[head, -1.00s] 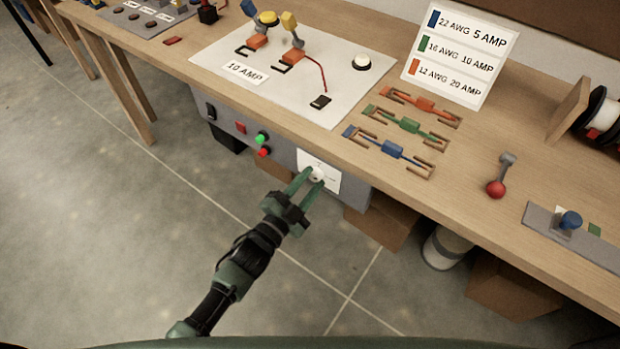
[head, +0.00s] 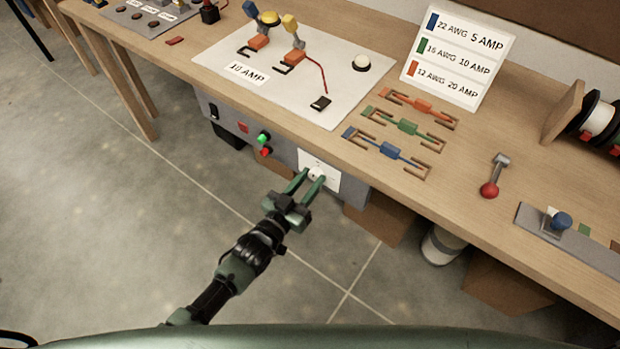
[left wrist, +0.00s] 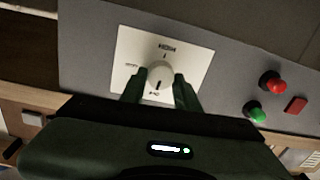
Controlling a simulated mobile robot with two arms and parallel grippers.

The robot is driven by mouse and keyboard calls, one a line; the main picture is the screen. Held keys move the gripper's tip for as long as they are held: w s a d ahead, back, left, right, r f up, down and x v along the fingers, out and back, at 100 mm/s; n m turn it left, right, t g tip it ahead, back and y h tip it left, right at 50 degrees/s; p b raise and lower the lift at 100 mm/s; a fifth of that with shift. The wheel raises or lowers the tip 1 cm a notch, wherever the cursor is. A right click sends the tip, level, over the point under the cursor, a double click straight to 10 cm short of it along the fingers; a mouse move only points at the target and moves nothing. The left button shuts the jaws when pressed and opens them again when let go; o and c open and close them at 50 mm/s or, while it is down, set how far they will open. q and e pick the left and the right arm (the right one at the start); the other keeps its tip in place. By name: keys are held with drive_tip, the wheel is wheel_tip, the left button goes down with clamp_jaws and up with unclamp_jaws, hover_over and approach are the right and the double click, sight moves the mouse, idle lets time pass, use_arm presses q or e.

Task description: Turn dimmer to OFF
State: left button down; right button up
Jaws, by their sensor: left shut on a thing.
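The dimmer is a round white knob (left wrist: 160,76) on a white square plate (left wrist: 188,48), fixed to the grey panel under the bench's front edge. The plate carries small dark labels, one reading HIGH upside down at the top in the left wrist view; the others are too small to read surely. A dark mark on the knob points toward the bottom label in that view. In the head view the plate (head: 332,181) is partly behind my fingers. My left gripper (head: 309,178) is shut on the knob, one finger on each side. My right gripper is not in view.
Green (left wrist: 256,111) and red (left wrist: 272,82) round buttons and a red square one (left wrist: 297,104) sit beside the plate on the same panel. The wooden bench (head: 340,148) above holds colored fuse pieces and a label board (head: 458,55). Cardboard boxes (head: 380,222) stand below. The floor in front is clear.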

use_arm(q)
drive_tip(key=shift+f+n, duration=0.1)
drive_tip(key=shift+n, duration=0.4)
drive_tip(key=c, duration=1)
unclamp_jaws()
drive_tip(key=shift+c, duration=0.2)
drive_tip(key=v, duration=0.8)
